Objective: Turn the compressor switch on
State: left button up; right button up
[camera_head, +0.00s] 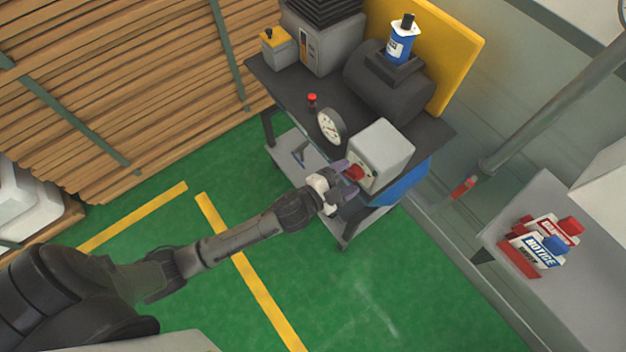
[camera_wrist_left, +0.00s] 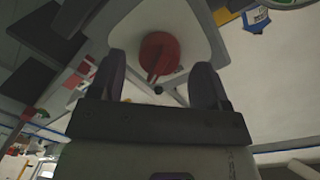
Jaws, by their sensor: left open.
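The compressor switch is a red rotary knob (camera_head: 354,172) on the front of a light grey box (camera_head: 387,150) at the front edge of the dark compressor table. My left gripper (camera_head: 345,179) is right in front of the knob. In the left wrist view the red knob (camera_wrist_left: 159,55) lies ahead, between the two fingers of my open left gripper (camera_wrist_left: 163,85). Whether the fingers touch the knob cannot be told. A small dark dot shows on the box face beside the knob. My right gripper is not in view.
A pressure gauge (camera_head: 331,127) and a red button (camera_head: 312,99) stand left of the box. A black tank (camera_head: 388,88) with a blue-white bottle (camera_head: 401,42) is behind. Notice-labelled items (camera_head: 540,245) lie on a grey surface at right. Green floor is clear below.

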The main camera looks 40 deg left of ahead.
pick_arm(q)
jog(key=v, duration=1.2)
jog(key=shift+s, duration=0.25)
jog(key=shift+a, duration=0.1)
jog(key=s+a+f+n+g+y, duration=0.4)
jog(key=a+f+n+g+y, duration=0.2)
jog(key=f+n+g+y, duration=0.1)
jog(key=s+d+r+n+g+h, duration=0.1)
jog(key=s+d+n+g, duration=0.15)
jog(key=s, duration=0.35)
jog(key=s+d+n+g+h, duration=0.1)
jog(key=s+n+g, duration=0.1)
jog(key=s+g, duration=0.25)
notch_tip(320, 180, up, 32)
jog(key=t+p, duration=0.1)
jog(key=p, duration=3)
jog(key=shift+s, duration=0.15)
jog(key=shift+a+f, duration=0.15)
